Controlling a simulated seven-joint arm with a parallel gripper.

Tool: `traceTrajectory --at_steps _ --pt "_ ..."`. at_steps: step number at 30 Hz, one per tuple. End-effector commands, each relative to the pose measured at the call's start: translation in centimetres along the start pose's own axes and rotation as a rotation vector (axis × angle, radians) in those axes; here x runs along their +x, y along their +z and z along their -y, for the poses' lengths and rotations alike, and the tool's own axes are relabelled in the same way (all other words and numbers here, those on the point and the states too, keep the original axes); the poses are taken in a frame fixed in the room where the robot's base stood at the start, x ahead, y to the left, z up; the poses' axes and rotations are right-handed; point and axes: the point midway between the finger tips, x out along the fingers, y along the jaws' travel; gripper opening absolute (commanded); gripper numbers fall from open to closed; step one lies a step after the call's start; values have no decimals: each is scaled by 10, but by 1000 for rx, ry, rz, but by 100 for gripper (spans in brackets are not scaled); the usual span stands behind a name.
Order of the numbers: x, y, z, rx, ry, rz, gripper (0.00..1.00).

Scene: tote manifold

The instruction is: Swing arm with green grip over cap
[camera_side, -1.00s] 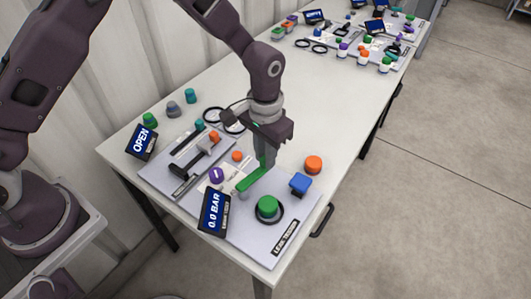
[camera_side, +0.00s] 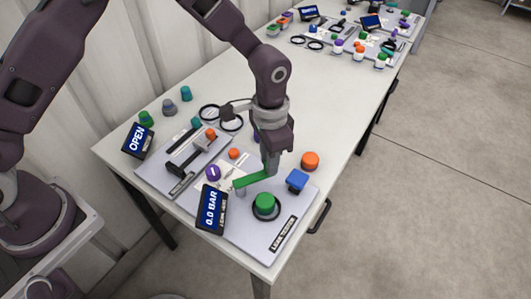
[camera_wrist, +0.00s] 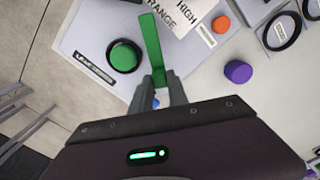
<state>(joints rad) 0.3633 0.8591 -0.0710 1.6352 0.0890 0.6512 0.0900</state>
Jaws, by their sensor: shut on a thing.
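The green swing arm (camera_side: 252,180) is a flat bar on the leak tester panel, with its left end at a small grey post (camera_side: 240,190). It also shows in the wrist view (camera_wrist: 151,38). My gripper (camera_side: 270,173) is shut on the bar's right end; the fingers (camera_wrist: 160,88) hide that end in the wrist view. The green cap (camera_side: 264,201) sits in a dark ring, in front of the bar in the side view. In the wrist view the cap (camera_wrist: 123,56) lies left of the bar, with a gap between them. The bar is not over the cap.
A purple knob (camera_side: 213,173) and the 0.0 BAR display (camera_side: 212,209) are to the left. The OPEN display (camera_side: 138,140) stands farther left.

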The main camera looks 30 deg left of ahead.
Motion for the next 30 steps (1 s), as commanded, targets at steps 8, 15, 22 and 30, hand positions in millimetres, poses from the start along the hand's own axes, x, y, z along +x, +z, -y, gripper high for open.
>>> traceTrajectory --at_steps 8,15,22,30 --pt "-2 2 -20 263 0 -4 0" --pt "-1 8 -36 491 0 -4 0" --pt "-1 17 -49 695 0 -3 0" --pt "-1 26 -58 878 -1 -3 0"
